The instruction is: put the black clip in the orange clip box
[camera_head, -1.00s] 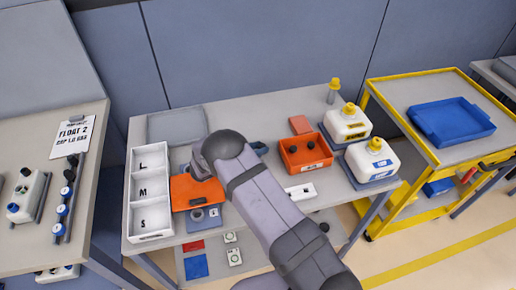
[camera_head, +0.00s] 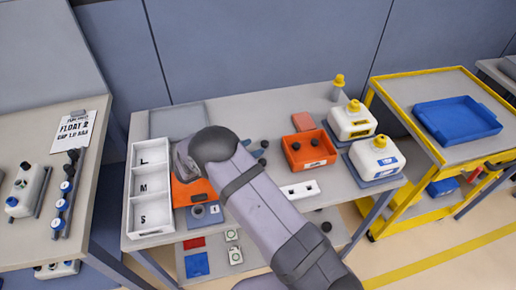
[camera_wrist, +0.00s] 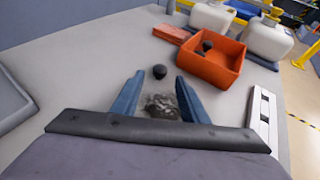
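The orange box (camera_head: 296,160) with a white label stands right of my arm and holds dark pieces. It also shows in the wrist view (camera_wrist: 216,72), with a dark piece inside. A small black rounded piece (camera_wrist: 160,71) lies on the table just beyond my fingertips. My gripper (camera_wrist: 158,84) has its two blue fingers apart. A dark, mottled lump (camera_wrist: 161,106) shows between them; I cannot tell if it is the black clip, nor whether the fingers touch it. Small black pieces (camera_head: 263,144) show just right of the arm.
A white tray (camera_head: 134,187) marked L, M and S stands at the left. An orange item (camera_head: 190,192) is partly under my arm. White jugs (camera_head: 378,158) stand at the right. A flat red-orange block (camera_wrist: 171,34) and a white slotted piece (camera_wrist: 262,115) lie near the orange box.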

